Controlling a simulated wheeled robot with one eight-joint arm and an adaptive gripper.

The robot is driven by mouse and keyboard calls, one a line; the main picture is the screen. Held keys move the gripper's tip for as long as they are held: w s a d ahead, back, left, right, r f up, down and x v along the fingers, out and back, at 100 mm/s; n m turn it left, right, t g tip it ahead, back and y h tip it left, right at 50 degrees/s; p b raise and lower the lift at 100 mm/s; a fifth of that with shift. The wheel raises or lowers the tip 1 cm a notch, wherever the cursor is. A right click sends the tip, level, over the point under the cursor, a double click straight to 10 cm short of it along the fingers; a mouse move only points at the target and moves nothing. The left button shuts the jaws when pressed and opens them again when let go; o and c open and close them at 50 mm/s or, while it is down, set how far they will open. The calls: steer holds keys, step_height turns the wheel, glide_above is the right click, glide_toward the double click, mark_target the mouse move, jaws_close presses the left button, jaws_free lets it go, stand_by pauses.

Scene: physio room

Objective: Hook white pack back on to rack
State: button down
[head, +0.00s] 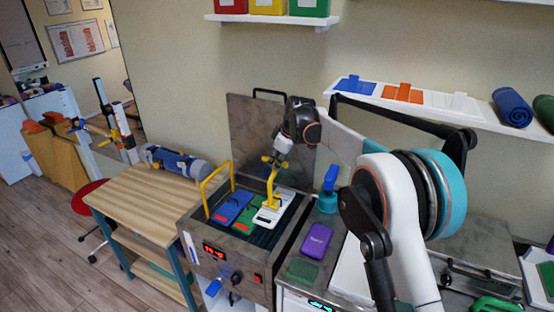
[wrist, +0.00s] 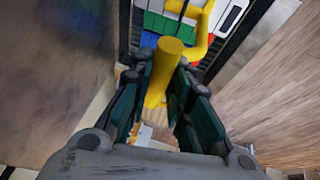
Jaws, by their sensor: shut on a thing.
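The white pack (head: 270,214) is at the right end of a row in the open tank, beside a green pack (head: 245,221) and a blue pack (head: 231,209). My gripper (head: 280,153) is above the white pack, shut on the grip of a yellow hook tool (head: 271,184). The tool's shaft runs down to the white pack; I cannot tell whether its tip is hooked on it. In the wrist view the yellow grip (wrist: 166,62) sits between my gripper's fingers (wrist: 160,95). The rack inside the tank is mostly hidden by the packs.
The tank (head: 230,263) has a yellow rail (head: 216,171) at its left and a raised lid (head: 242,130) behind. A wooden table (head: 150,200) is left. A shelf (head: 480,119) hangs behind my arm.

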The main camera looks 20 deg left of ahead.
steer(key=shift+f+b, duration=0.95)
steer(key=shift+f, duration=1)
step_height(320, 180, down, 6)
steer(key=b, duration=0.3)
steer(key=shift+f+b, duration=0.25)
steer(key=shift+b, duration=0.1)
stand_by(3.2)
steer(key=shift+s+d, duration=0.1)
steer(key=shift+s, duration=0.15)
stand_by(0.5)
